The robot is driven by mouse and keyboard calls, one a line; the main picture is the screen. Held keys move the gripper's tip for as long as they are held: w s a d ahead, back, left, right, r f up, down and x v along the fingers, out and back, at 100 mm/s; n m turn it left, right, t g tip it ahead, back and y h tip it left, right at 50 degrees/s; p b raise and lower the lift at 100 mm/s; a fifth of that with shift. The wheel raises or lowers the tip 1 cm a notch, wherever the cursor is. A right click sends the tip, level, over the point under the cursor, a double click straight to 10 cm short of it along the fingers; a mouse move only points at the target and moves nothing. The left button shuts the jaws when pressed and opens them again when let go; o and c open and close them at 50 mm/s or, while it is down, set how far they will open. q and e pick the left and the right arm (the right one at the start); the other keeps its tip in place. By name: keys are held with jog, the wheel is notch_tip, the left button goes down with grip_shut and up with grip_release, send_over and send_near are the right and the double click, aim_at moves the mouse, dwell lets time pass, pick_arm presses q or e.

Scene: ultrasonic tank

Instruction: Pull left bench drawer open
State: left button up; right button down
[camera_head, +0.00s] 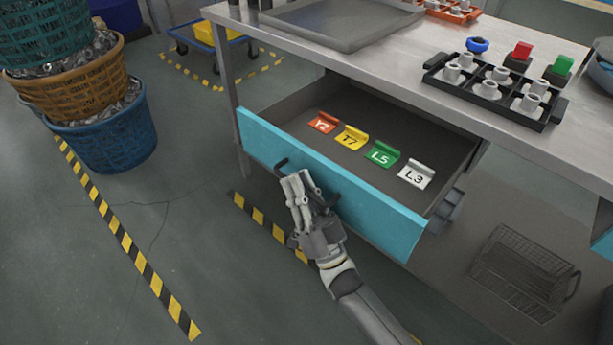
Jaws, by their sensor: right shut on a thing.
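The left bench drawer (385,222) has a cyan front and stands pulled out from under the steel bench (390,62). Its inside shows, with an orange tag (322,122), a yellow tag (350,137), a green tag (382,153) and a white tag (416,173) lying in a row. My right gripper (296,188) is at the drawer front, shut on the dark drawer handle (281,163). The gripper hides part of the handle. My left gripper is not in view.
A black rack with metal parts (490,92) and red and green buttons (519,55) are on the bench. A wire basket (522,272) lies on the floor at the right. Stacked baskets (103,137) stand at the left. Floor between is clear, with striped tape (125,240).

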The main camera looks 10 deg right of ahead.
jog(key=shift+s, duration=0.1)
jog(key=c, duration=1.8)
grip_release()
jog(key=v, duration=1.2)
